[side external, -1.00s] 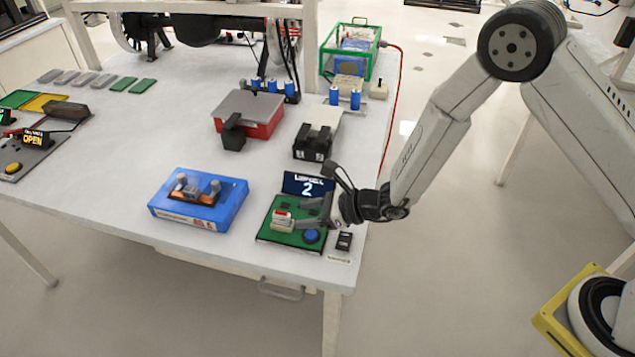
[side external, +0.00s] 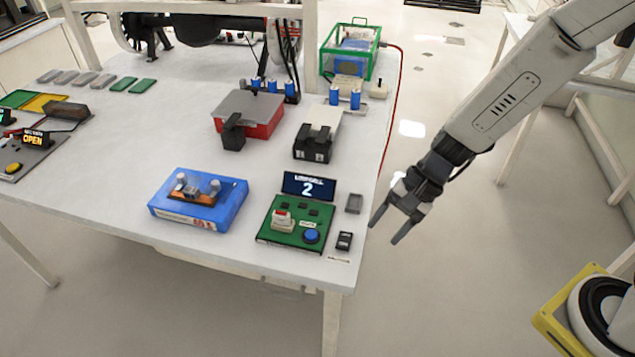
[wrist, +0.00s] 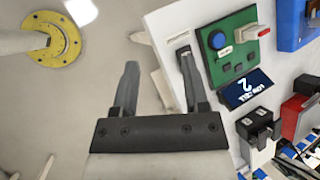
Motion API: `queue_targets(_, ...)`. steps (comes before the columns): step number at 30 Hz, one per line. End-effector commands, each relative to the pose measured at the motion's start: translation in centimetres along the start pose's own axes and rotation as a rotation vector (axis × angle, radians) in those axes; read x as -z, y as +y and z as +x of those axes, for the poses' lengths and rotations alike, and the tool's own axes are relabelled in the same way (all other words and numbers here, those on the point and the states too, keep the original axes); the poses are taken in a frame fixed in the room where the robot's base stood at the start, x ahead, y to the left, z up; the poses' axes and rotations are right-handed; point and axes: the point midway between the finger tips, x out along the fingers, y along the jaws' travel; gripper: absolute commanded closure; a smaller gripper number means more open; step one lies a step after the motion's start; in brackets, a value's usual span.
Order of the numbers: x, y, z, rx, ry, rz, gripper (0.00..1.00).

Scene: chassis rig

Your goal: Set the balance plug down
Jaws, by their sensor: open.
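A small white connector with a red top (side external: 282,222), which looks like the balance plug, sits on the green board (side external: 268,236) near its left side. It also shows in the wrist view (wrist: 256,32). The board carries a blue round button (side external: 311,236) and a dark display (side external: 308,186) reading a low cell 2. My gripper (side external: 387,232) is open and empty, out beyond the table's right edge, apart from the board and the connector. In the wrist view, nothing lies between its fingers (wrist: 158,85).
A small black device (side external: 344,241) and a grey block (side external: 354,203) lie right of the board, near the table edge. A blue fixture (side external: 165,208) stands left of it. A black-and-white box (side external: 313,152) and a red box (side external: 262,128) stand behind.

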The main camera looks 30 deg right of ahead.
Motion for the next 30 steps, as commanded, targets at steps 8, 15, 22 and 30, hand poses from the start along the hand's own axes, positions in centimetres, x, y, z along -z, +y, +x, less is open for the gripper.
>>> queue_targets(8, 1.5, 3.8, -4.0, -0.153, 0.149, -0.320, 0.42)
queue_targets(15, 3.2, 6.4, -7.4, -0.282, 0.282, -0.605, 0.42)
queue_targets(22, 4.6, 8.0, -10.5, -0.393, 0.397, -0.857, 0.42)
queue_targets(30, 5.2, 8.7, -12.1, -0.459, 0.457, -1.004, 0.42)
